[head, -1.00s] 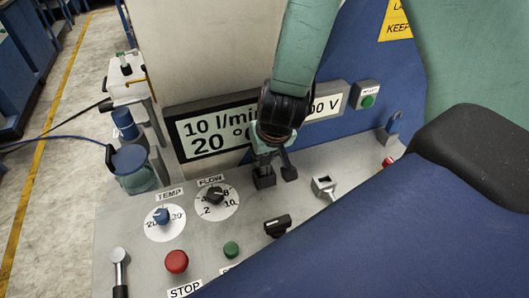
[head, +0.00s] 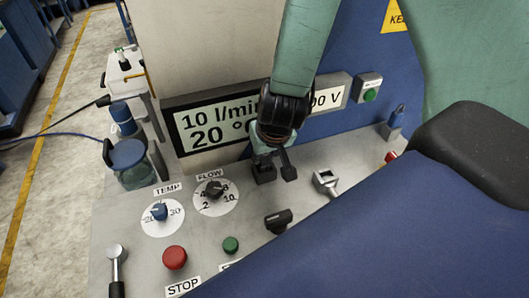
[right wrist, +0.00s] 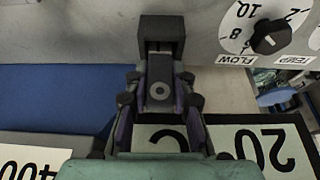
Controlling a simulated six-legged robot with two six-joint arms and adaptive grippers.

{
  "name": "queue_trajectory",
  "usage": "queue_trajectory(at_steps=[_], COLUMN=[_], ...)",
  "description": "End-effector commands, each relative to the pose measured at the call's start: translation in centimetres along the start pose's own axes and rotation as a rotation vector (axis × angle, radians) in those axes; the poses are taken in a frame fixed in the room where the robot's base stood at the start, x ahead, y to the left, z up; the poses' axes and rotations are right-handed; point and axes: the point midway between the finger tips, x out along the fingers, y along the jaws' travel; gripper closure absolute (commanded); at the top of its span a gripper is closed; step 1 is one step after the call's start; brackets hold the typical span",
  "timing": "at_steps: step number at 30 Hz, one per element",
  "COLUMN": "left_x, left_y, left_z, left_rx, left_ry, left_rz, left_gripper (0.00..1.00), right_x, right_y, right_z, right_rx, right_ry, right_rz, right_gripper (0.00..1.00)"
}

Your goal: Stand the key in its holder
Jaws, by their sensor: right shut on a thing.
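My right gripper (head: 275,165) points down at the panel, below the display. In the right wrist view, my right gripper (right wrist: 160,88) is shut on a dark grey piece with a round mark, which I take for the key (right wrist: 160,94). A dark block (right wrist: 160,28) lies just past the fingertips, in line with the held piece; I take it for the holder. I cannot tell whether the two touch or how far the piece is in. In the head view the fingers and dark parts largely blend. My left gripper is not in view.
The grey panel carries a TEMP dial (head: 160,213), a FLOW dial (head: 214,191), a red button (head: 175,257), a green button (head: 231,245), a black handle (head: 278,221) and a metal fitting (head: 325,183). A display (head: 195,130) stands close behind my gripper.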

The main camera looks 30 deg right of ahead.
Motion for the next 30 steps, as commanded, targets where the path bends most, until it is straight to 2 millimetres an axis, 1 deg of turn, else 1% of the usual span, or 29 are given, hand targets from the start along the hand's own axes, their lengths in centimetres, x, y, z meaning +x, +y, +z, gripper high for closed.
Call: queue_trajectory(at_steps=[1,10,18,22,26,30], left_x=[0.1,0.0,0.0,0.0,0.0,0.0], left_y=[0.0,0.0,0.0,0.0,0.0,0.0], left_z=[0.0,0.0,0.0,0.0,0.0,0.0], left_rx=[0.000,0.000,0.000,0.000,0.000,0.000], left_ry=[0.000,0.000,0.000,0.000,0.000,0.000], left_rz=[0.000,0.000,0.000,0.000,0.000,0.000], left_gripper=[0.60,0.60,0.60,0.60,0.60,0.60], right_x=[0.1,0.0,0.0,-0.5,-2.1,-4.3], right_y=[0.0,0.0,0.0,0.0,0.0,0.0], right_z=[0.0,0.0,0.0,-0.1,-0.1,-0.2], right_rx=[0.000,0.000,0.001,0.002,0.002,0.002], right_ry=[0.001,0.000,0.000,0.002,0.003,0.004], right_rz=[0.000,0.000,0.000,0.000,0.000,0.000], right_gripper=[0.76,0.50,0.50,0.50,0.50,0.50])
